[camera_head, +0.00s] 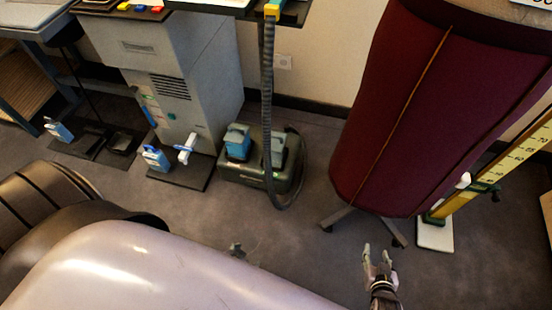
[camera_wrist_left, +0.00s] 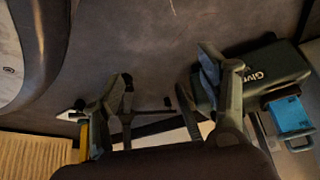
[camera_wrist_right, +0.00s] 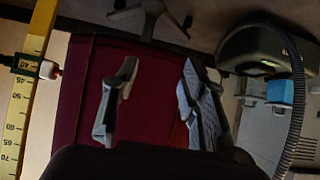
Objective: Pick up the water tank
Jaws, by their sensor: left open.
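The dark green ironing station (camera_head: 262,175) stands on the floor and carries a blue tank with a grey top (camera_head: 237,142), which appears to be the water tank. The tank shows in the left wrist view (camera_wrist_left: 290,115) at the lower right, with a handle, and in the right wrist view (camera_wrist_right: 280,90) at the right. My left gripper (camera_wrist_left: 165,105) is open and empty, apart from the station. In the head view only a small part of it (camera_head: 237,250) shows past my arm. My right gripper (camera_wrist_right: 158,100) is open and empty, below the maroon dress form, also seen in the head view (camera_head: 379,262).
Blue bottles stand by the grey cabinet (camera_head: 160,75), one on a dark mat (camera_head: 185,173), another farther left (camera_head: 58,130). A ribbed hose (camera_head: 266,100) hangs before the station. The maroon form (camera_head: 420,100) and yellow ruler (camera_head: 500,170) stand right. Floor (camera_head: 290,240) is clear between.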

